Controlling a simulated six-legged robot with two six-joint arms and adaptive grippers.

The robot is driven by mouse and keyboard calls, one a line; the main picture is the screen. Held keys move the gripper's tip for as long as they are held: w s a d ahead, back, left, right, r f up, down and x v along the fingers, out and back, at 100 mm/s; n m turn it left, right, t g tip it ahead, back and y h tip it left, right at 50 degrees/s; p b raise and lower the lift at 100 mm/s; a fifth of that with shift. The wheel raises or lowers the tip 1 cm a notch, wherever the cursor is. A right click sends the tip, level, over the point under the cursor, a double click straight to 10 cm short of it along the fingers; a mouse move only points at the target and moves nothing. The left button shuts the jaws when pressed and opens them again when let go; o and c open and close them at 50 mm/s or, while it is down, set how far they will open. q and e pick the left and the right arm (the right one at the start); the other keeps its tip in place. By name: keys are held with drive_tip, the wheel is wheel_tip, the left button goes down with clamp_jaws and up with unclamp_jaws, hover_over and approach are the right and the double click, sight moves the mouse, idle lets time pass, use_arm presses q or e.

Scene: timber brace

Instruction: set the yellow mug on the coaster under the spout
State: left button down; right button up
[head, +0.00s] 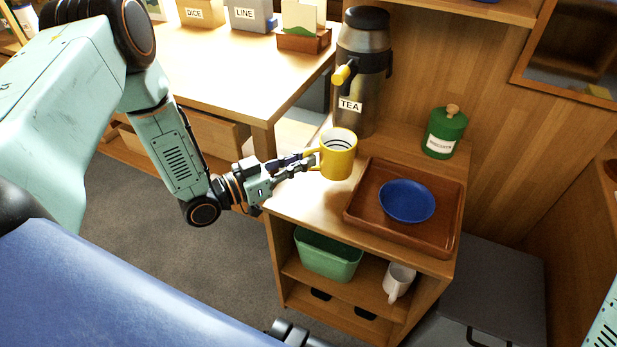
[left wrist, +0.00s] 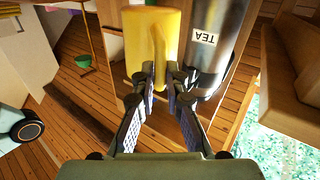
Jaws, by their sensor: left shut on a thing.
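The yellow mug (head: 338,158) is upright at the front of the tea urn (head: 362,70), over the left part of the cabinet top. My left gripper (head: 312,160) is shut on the mug's handle, from the mug's left side. In the left wrist view the mug (left wrist: 158,40) shows beyond the fingers (left wrist: 165,78), beside the urn (left wrist: 222,30). The urn's spout (head: 342,75) has a yellow tap and is above the mug. I see no coaster; the mug and gripper cover part of the surface there. I cannot tell whether the mug touches the top. My right gripper is out of view.
A brown tray (head: 448,225) with a blue bowl (head: 406,201) lies right of the mug. A green biscuit jar (head: 444,135) stands behind it. A green bin (head: 328,255) and white mug (head: 397,282) are on the shelf below. A wooden table (head: 225,60) is at the back left.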

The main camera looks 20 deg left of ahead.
sight(311, 170)
use_arm(q)
drive_tip(key=shift+f, duration=0.5)
wheel_tip(311, 170, down, 2)
drive_tip(key=shift+s+f+b, duration=0.1)
drive_tip(key=shift+f+b, duration=0.15)
drive_tip(key=shift+b, duration=0.6)
drive_tip(key=shift+f, duration=0.25)
drive_tip(key=c, duration=1.5)
unclamp_jaws()
drive_tip(key=shift+f, duration=0.2)
drive_tip(key=shift+o, duration=0.6)
drive_tip(key=shift+r, duration=0.1)
